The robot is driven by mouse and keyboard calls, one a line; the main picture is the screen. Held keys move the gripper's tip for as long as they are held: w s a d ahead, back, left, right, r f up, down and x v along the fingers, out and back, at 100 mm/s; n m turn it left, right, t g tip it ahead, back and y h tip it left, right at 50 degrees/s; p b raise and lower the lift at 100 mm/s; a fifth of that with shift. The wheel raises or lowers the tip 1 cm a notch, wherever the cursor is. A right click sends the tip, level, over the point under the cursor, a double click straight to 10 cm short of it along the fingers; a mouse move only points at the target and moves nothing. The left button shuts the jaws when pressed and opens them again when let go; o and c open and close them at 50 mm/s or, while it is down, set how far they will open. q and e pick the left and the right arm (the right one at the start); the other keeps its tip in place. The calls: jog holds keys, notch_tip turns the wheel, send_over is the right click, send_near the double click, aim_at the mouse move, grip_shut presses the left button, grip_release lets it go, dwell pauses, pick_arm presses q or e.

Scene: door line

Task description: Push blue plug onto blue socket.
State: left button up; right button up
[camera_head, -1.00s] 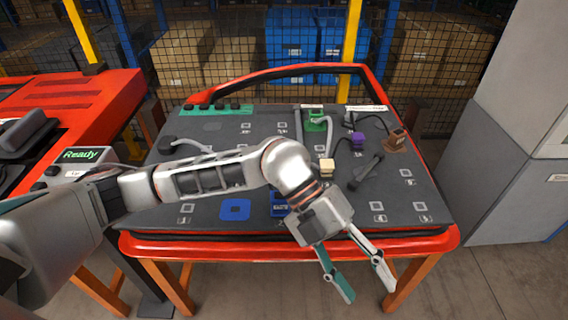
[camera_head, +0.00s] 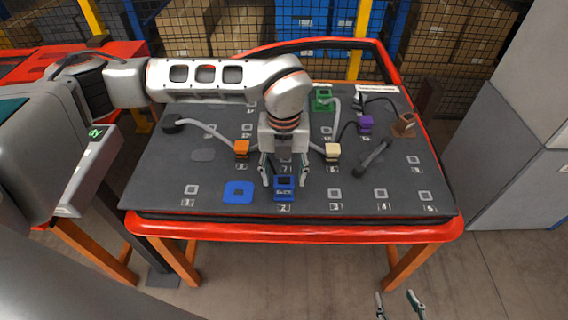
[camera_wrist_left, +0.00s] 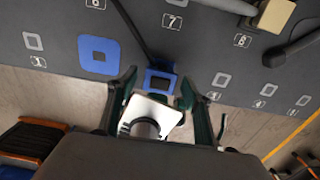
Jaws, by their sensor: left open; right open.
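A blue block (camera_head: 284,189), which looks like the blue plug, stands near the front of the dark panel above the mark 2. A dark cable runs from it in the left wrist view (camera_wrist_left: 160,82). A flat blue square plate (camera_head: 238,192) with a small square at its centre lies just left of it; it looks like the blue socket and also shows in the left wrist view (camera_wrist_left: 98,56). My left gripper (camera_head: 284,177) is open and points down, its fingers on either side of the blue block; contact cannot be told. My right gripper (camera_head: 400,305) is open and empty at the bottom edge.
Orange (camera_head: 241,149), cream (camera_head: 332,152), green (camera_head: 321,99), purple (camera_head: 365,124) and brown (camera_head: 403,125) blocks sit on the panel. Numbered grey squares mark its front row. A red rim (camera_head: 300,231) frames the panel. A grey cabinet (camera_head: 515,160) stands at right.

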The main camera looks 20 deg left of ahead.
aim_at(284, 178)
pick_arm(q)
jog(key=shift+f, duration=1.75)
grip_shut()
jog(key=shift+r+p, duration=0.35)
jog(key=shift+r, duration=0.1)
